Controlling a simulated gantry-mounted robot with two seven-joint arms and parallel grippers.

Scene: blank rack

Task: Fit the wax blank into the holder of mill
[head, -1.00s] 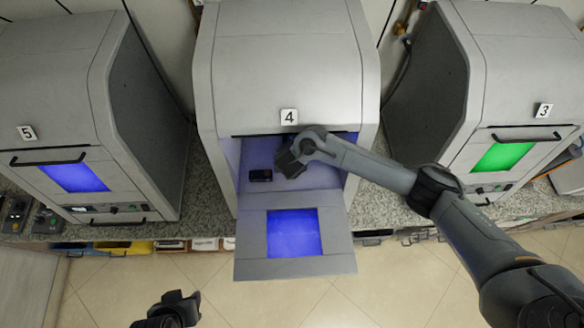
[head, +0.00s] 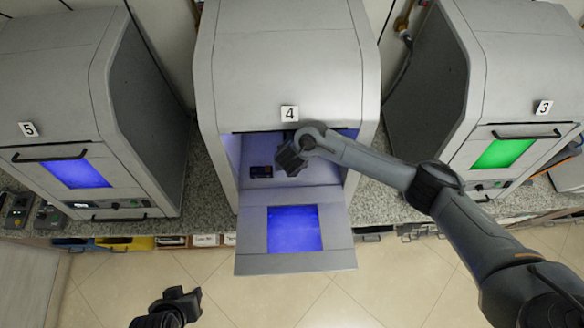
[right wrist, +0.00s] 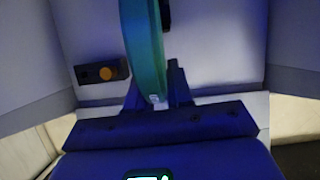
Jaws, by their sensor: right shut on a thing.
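Mill 4 (head: 287,70) is in the middle of the head view with its front door (head: 250,235) folded down. My right gripper (head: 291,160) is inside its lit opening. In the right wrist view, my right gripper (right wrist: 153,98) is shut on the wax blank (right wrist: 145,45), a teal disc seen nearly edge-on and standing up from the fingers. A dark part (right wrist: 166,14) shows beside the blank's far end; I cannot tell whether it is the holder or whether they touch. The blank is hidden in the head view. My left gripper (head: 184,293) is low at the left, away from the mill.
A small dark block (head: 261,172) is on the chamber floor left of my right gripper; it shows an orange spot in the right wrist view (right wrist: 103,72). The chamber's side walls are close. Mill 5 (head: 45,100) and mill 3 (head: 525,80) stand closed on either side.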

